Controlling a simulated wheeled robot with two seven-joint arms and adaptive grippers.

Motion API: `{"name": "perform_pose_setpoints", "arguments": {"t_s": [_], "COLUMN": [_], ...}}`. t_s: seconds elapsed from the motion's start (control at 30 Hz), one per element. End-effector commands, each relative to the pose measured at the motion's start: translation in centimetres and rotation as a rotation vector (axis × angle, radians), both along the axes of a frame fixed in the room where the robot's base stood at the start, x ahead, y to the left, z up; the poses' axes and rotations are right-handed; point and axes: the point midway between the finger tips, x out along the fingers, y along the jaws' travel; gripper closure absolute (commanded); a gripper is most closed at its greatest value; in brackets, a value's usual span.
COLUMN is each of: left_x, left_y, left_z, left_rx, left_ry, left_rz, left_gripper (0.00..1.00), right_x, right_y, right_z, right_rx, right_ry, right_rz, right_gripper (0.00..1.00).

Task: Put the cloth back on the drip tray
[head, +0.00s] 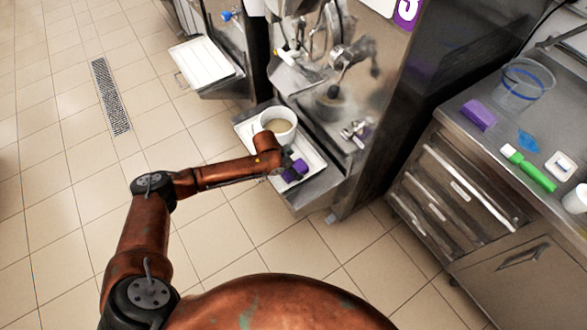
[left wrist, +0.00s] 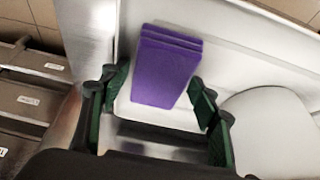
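A purple folded cloth (head: 296,171) shows at the near right end of the white drip tray (head: 314,160), under the middle freezer. In the left wrist view the cloth (left wrist: 165,68) is a flat layered stack over the white tray surface (left wrist: 255,62). My left gripper (head: 287,166) is right at the cloth, coming in from the left. In the left wrist view its green-padded fingers (left wrist: 160,88) stand apart on either side of the cloth's near end, with visible gaps. Whether the cloth's underside touches the tray is unclear. My right gripper is not in view.
A white bucket (head: 279,124) with pale contents stands on the tray left of the cloth. Another white tray (head: 202,62) is at the left freezer. The right counter holds a purple block (head: 478,114), a clear tub (head: 522,84) and a green-handled brush (head: 530,168). Tiled floor is clear.

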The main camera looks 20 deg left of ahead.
Motion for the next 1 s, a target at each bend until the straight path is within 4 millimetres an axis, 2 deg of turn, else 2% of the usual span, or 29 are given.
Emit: {"name": "perform_pose_setpoints", "arguments": {"t_s": [0.27, 0.7, 0.83, 1.0], "left_x": [-0.1, -2.6, -3.2, -3.6], "left_y": [0.1, 2.1, 2.6, 2.8], "left_z": [0.8, 8.8, 10.4, 11.2], "left_rx": [0.0, 0.0, 0.001, 0.0], "left_ry": [-0.002, -0.004, -0.003, 0.0], "left_rz": [-0.001, 0.0, 0.0, 0.0], "left_gripper": [0.44, 0.44, 0.44, 0.44], "right_x": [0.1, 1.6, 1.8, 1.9], "right_y": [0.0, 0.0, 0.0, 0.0], "right_z": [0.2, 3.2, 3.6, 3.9], "right_rx": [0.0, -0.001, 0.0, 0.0], "right_ry": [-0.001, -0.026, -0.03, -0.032], "right_rz": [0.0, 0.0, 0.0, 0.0], "right_gripper": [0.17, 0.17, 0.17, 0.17]}}
